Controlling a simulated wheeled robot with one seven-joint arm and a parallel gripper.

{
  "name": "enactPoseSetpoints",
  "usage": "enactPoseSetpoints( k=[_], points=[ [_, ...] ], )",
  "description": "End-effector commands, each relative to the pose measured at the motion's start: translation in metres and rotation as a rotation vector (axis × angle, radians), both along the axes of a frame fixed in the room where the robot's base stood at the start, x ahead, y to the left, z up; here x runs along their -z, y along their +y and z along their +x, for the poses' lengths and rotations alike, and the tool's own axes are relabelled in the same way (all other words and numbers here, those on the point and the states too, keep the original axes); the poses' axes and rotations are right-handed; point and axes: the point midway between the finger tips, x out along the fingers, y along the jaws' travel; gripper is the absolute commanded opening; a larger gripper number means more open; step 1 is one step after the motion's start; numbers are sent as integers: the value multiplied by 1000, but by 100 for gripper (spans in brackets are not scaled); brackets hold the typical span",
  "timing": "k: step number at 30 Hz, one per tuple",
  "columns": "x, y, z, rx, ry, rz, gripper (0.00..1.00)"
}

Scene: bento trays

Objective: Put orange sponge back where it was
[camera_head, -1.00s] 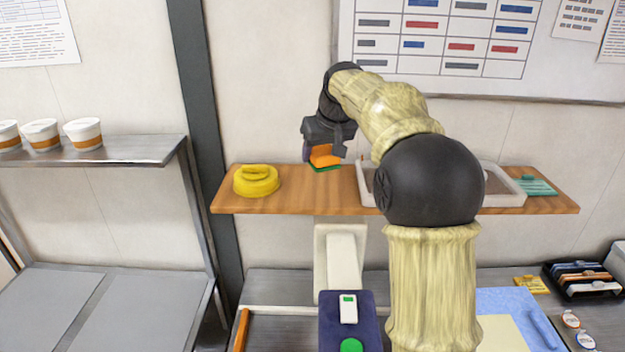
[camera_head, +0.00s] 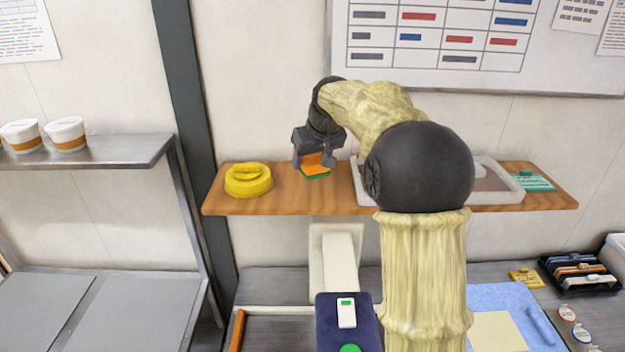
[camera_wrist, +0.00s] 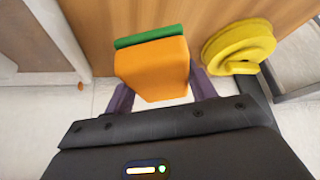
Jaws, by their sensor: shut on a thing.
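The orange sponge (camera_head: 318,160) has a green layer on its underside. My gripper (camera_head: 314,157) is shut on it, over the wooden shelf (camera_head: 300,204), between the yellow round object and the pale tray. In the wrist view the orange sponge (camera_wrist: 158,68) sits between the two purple fingers of my gripper (camera_wrist: 160,92), its green side turned toward the wooden shelf (camera_wrist: 105,20). I cannot tell whether the green side touches the shelf.
A yellow round object (camera_head: 247,181) stands on the shelf, left of the sponge. A pale tray (camera_head: 507,193) is on the right, partly hidden by my arm, with a teal item (camera_head: 535,183) beyond it. Bare shelf lies between the yellow object and the sponge.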

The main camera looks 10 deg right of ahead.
Motion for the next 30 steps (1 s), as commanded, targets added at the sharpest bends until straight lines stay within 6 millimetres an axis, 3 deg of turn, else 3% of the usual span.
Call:
enactPoseSetpoints(
  k=[4,14,24,30],
  points=[
    [16,-2,0,3,0,1,34],
    [19,-2,0,3,0,1,34],
    [58,-2,0,4,0,0,34],
    [59,-1,0,1,-1,0,34]
  ],
)
